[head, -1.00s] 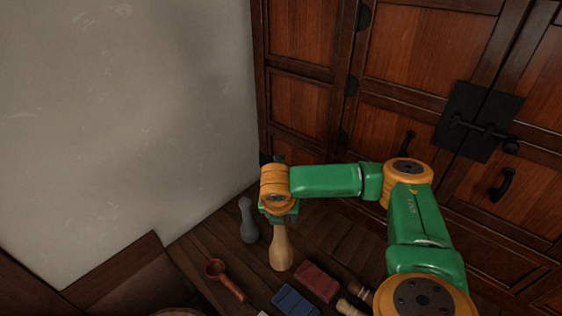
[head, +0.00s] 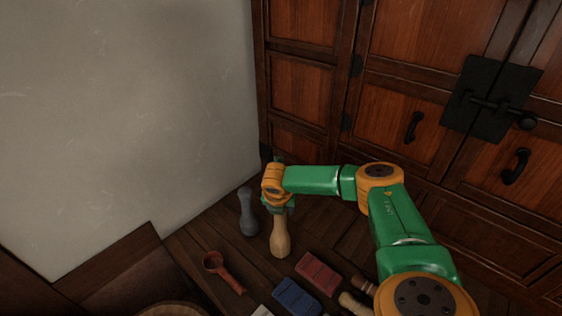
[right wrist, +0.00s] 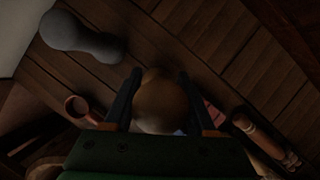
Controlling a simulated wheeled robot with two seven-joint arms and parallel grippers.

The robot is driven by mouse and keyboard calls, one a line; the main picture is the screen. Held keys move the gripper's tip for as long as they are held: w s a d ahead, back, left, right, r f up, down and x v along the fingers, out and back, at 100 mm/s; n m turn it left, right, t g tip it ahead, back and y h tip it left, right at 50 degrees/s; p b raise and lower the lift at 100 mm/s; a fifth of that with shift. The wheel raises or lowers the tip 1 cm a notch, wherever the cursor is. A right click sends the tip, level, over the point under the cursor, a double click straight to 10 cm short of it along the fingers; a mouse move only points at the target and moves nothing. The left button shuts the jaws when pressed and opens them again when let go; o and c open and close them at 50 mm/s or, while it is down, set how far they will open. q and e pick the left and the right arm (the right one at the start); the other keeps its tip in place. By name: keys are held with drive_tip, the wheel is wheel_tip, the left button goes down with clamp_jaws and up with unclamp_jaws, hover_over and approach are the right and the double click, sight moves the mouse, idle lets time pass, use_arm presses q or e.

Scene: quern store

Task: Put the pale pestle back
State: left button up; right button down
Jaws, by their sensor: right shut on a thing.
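The pale pestle (head: 280,238) is a tan wooden club, upright below my right gripper (head: 277,203) in the head view. My right gripper is shut on its upper end; in the right wrist view the pestle's rounded top (right wrist: 160,103) sits between the two dark fingers. Whether its wide lower end touches the wooden surface is hard to tell. A grey pestle (head: 247,212) of similar shape stands just to its left, apart from it, and shows at upper left in the right wrist view (right wrist: 82,38). My left gripper is not in view.
A reddish ladle (head: 222,270), a blue block (head: 297,297) and a red block (head: 318,272) lie on the plank surface (head: 190,243). Turned wooden pieces (head: 355,304) lie at the right. A wooden cabinet (head: 400,125) stands behind, a plaster wall (head: 120,110) at left.

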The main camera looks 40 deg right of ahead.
drive_tip(key=shift+c, duration=1.1)
unclamp_jaws()
drive_tip(key=shift+r, duration=0.1)
drive_tip(key=p+v, duration=0.4)
drive_tip(key=v, duration=0.8)
drive_tip(key=shift+s, duration=0.1)
